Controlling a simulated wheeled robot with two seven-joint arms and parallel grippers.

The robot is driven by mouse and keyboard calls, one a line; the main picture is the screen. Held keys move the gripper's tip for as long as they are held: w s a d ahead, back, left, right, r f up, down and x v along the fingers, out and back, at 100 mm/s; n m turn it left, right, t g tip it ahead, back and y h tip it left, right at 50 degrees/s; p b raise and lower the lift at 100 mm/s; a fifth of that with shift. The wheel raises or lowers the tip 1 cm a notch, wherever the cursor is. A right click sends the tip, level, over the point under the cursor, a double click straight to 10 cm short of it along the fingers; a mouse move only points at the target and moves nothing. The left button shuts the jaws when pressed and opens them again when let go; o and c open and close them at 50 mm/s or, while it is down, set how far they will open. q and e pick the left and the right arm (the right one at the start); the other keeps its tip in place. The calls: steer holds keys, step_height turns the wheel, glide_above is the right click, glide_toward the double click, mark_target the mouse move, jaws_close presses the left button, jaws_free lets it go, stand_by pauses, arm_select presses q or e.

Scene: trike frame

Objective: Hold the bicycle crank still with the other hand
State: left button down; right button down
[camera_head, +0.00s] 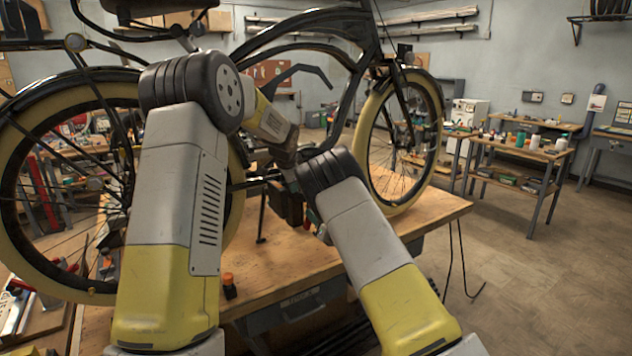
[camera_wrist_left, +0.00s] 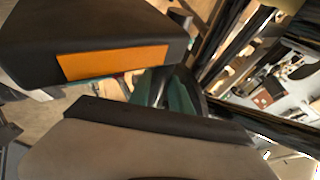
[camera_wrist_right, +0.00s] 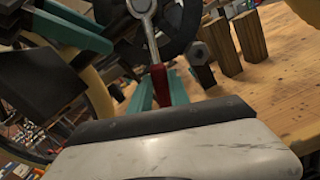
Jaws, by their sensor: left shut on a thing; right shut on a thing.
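The bicycle crank is mostly hidden behind my arms in the head view. Its dark arm (camera_wrist_left: 160,86) shows between the teal fingers of my left gripper (camera_wrist_left: 172,96), which is shut on it. In the head view my left gripper (camera_head: 284,156) is the higher one, in front of the bike's lower middle. My right gripper (camera_wrist_right: 158,90) is shut on the red handle of a wrench (camera_wrist_right: 159,76). The wrench's metal shaft runs up to a round head in front of a dark round part of the bike. My left gripper's teal fingers (camera_wrist_right: 74,30) also show in the right wrist view.
The bike (camera_head: 345,60) stands over a wooden workbench (camera_head: 285,262). Wooden blocks (camera_wrist_right: 251,38) and a dark hex-ended piece (camera_wrist_right: 200,56) stand close to the right gripper. A small orange-topped item (camera_head: 229,286) is near the bench's front edge. Open floor lies to the right.

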arm_select(q)
steer(key=shift+r, duration=0.1)
arm_select(e)
steer(key=shift+s+a+r+m, duration=0.15)
steer(key=shift+s+a+m, duration=0.2)
steer(key=shift+m, duration=0.25)
steer(key=c, duration=2)
jaws_free()
steer(key=shift+c, duration=0.2)
steer(key=shift+w, duration=0.1)
jaws_close()
steer(key=shift+s+d, duration=0.25)
steer(key=shift+s, duration=0.15)
steer(key=v, duration=0.6)
steer(key=shift+r, duration=0.2)
arm_select(q)
steer(key=c, duration=1.1)
jaws_free()
arm_select(e)
steer(key=shift+d, duration=0.1)
